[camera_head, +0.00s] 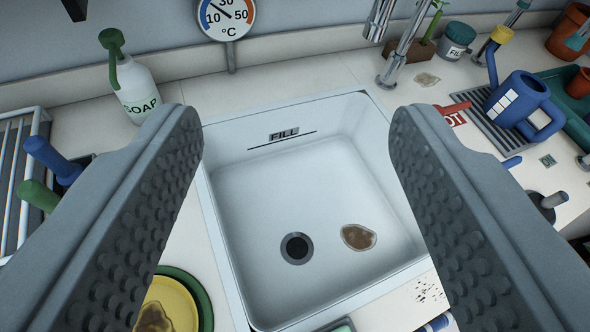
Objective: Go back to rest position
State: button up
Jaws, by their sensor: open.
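My gripper (290,145) is open and empty. Its two grey studded fingers stand wide apart on the left and right of the picture, with the sink between them. The white sink (225,215) has a "FILL" line on its back wall, a dark drain and a brown stain (359,237) on its floor. No water shows in it. The fingers hide parts of the counter on both sides.
A soap bottle (133,88) and thermometer (226,15) are at the back left. A chrome tap (400,45) stands behind the sink. A blue watering can (518,98) is at right. Yellow and green plates (175,300) lie lower left. A rack (15,170) is far left.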

jog(key=s+d+f+m+t+h, duration=0.2)
jog(key=s+f+m+t, duration=0.1)
jog(key=s+f, duration=0.6)
jog(key=s, duration=0.4)
jog(key=shift+f, duration=0.35)
jog(key=shift+d, duration=0.1)
dwell(0.9)
